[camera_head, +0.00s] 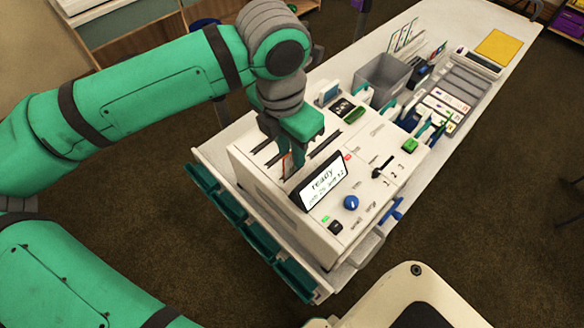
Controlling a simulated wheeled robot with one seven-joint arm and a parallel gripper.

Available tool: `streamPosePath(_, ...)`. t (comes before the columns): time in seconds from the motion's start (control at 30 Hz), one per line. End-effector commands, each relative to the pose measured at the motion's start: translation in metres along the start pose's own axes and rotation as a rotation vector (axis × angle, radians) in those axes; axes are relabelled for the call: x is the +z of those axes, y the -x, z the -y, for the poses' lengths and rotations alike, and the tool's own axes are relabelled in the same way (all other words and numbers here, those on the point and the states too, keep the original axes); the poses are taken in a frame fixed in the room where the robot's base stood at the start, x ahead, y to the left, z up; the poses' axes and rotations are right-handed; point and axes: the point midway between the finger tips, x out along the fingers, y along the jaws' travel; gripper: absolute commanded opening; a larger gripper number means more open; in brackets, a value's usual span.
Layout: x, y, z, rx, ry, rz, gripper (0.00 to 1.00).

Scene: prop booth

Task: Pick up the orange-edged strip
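A white machine (330,185) with a tilted screen (324,183) reading "ready" stands at the near end of the white table. Its top has several dark slots. My gripper (294,163) points down over the slots at the left of the screen. A small thin piece with an orange-brown edge (286,166) shows right beside the fingertips, upright at a slot. It looks like the orange-edged strip, mostly hidden by the gripper and slot. I cannot tell whether the fingers are closed on it.
A grey bin (383,76), a rack of thin colored-edged cards (404,37), a tray of labelled cards (447,103) and a yellow pad (498,46) lie farther back. A blue knob (351,203) and a lever (382,166) stand up from the machine. Teal bins (245,232) hang along the left side.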

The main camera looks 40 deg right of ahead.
Motion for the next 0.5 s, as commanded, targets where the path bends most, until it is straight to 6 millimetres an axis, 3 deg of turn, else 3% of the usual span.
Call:
streamPosePath(0.23,-0.002,-0.035,0.002,-0.003,0.001,0.001,0.25)
streamPosePath(0.5,-0.002,-0.044,0.002,-0.001,0.002,0.002,0.25)
